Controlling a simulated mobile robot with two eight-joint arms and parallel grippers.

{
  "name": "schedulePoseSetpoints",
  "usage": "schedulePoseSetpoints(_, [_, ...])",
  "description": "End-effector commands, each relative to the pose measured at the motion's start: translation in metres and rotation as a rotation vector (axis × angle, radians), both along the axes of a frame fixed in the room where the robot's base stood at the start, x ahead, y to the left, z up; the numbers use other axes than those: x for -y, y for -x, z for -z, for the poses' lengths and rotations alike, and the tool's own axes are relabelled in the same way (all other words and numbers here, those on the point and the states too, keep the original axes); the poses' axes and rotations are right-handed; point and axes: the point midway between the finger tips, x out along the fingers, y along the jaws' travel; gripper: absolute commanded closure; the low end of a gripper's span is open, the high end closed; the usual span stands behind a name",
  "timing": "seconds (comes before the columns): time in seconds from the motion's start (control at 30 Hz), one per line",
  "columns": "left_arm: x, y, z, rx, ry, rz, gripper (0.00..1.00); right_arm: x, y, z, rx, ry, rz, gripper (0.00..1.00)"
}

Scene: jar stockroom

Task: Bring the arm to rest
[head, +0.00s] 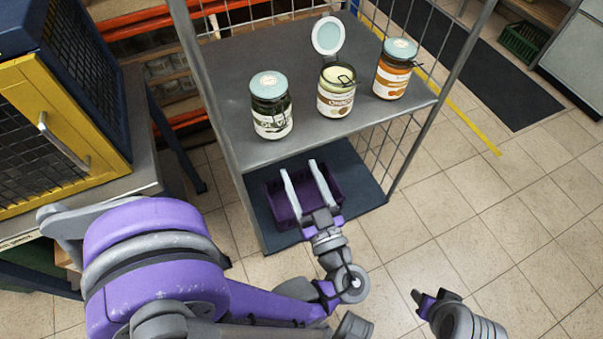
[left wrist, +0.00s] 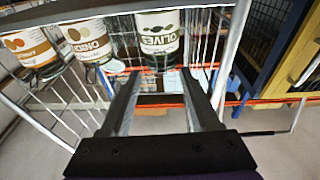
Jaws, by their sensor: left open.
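My left gripper (head: 299,166) is open and empty. In the head view it reaches forward in front of the wire rack, its two pale fingers showing over a purple crate below. In the left wrist view the fingers (left wrist: 160,73) are apart with nothing between them, and the jars show beyond the tips. My right gripper (head: 436,302) shows small at the lower right over the floor; its jaws cannot be made out.
The grey upper shelf (head: 240,60) holds an olive jar (head: 270,105), an open-lidded onion jar (head: 336,90) and an orange-filled jar (head: 393,82). The purple crate (head: 281,211) stands on the lower shelf. A yellow-framed cage (head: 60,130) is left. Tiled floor is free at right.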

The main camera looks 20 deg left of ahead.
Motion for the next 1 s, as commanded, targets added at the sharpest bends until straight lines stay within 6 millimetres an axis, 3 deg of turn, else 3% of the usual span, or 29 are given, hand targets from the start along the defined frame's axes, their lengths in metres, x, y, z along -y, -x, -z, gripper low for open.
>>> schedulePoseSetpoints(0.4, [0.000, 0.000, 0.000, -0.001, 0.000, 0.000, 0.38, 0.000, 0.000, 0.000, 0.000, 0.000, 0.000, 0.50])
schedulePoseSetpoints(0.53, [-0.011, -0.002, 0.008, -0.083, 0.007, -0.025, 0.38, 0.000, 0.000, 0.000, 0.000, 0.000, 0.000, 0.50])
schedulePoseSetpoints(0.67, [-0.043, -0.003, 0.037, -0.352, 0.041, -0.081, 0.38, 0.000, 0.000, 0.000, 0.000, 0.000, 0.000, 0.50])
schedulePoseSetpoints(0.8, [-0.075, 0.012, 0.081, -0.743, 0.129, -0.081, 0.38, 0.000, 0.000, 0.000, 0.000, 0.000, 0.000, 0.50])
schedulePoseSetpoints(1.0, [-0.082, 0.049, 0.126, -1.143, 0.300, 0.085, 0.38, 0.000, 0.000, 0.000, 0.000, 0.000, 0.000, 0.50])
